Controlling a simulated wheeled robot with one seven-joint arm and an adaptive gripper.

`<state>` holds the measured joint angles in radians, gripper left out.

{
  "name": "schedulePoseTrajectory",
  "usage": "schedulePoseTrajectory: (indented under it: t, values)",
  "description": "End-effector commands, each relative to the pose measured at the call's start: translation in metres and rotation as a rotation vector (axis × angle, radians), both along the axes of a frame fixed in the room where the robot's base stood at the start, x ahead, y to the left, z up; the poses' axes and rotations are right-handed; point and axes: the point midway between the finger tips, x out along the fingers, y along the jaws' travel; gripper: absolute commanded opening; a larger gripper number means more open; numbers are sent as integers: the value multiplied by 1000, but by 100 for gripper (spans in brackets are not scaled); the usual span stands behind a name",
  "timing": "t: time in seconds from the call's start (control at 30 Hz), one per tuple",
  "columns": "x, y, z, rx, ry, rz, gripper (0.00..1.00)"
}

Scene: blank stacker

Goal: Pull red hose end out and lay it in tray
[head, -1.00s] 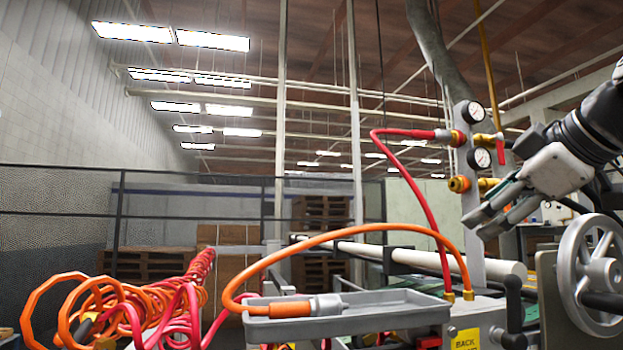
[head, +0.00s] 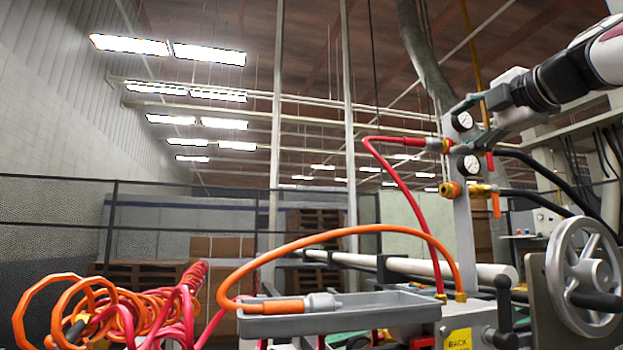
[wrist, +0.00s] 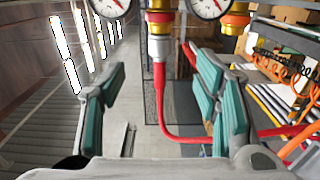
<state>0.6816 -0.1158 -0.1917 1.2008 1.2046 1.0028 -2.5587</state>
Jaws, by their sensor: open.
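The red hose (head: 400,188) arches up from the machine's bench to its end fitting (head: 432,143), which is seated in the upper port of the grey gauge post (head: 464,215). In the wrist view the red hose (wrist: 160,100) hangs from its silver fitting (wrist: 158,47), between and beyond the fingers. My gripper (head: 464,125) is open and empty near the post by the gauges; its teal-padded fingers also show in the wrist view (wrist: 158,82). The grey tray (head: 400,316) holds an orange hose end with a grey connector (head: 322,302).
Two gauges (head: 468,165) sit on the post, close to my fingers. A lower orange-and-brass port (head: 450,190) is empty on its left side. A handwheel (head: 582,270) stands at right. Coiled orange and red hoses (head: 110,312) lie at lower left. The tray's right part is clear.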

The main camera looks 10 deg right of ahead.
Motion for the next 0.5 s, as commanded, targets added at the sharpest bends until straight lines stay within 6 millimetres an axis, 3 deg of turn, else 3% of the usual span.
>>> schedulePoseTrajectory:
  t: [0.5]
  values:
    - [48,2,-1,0,1,1,57]
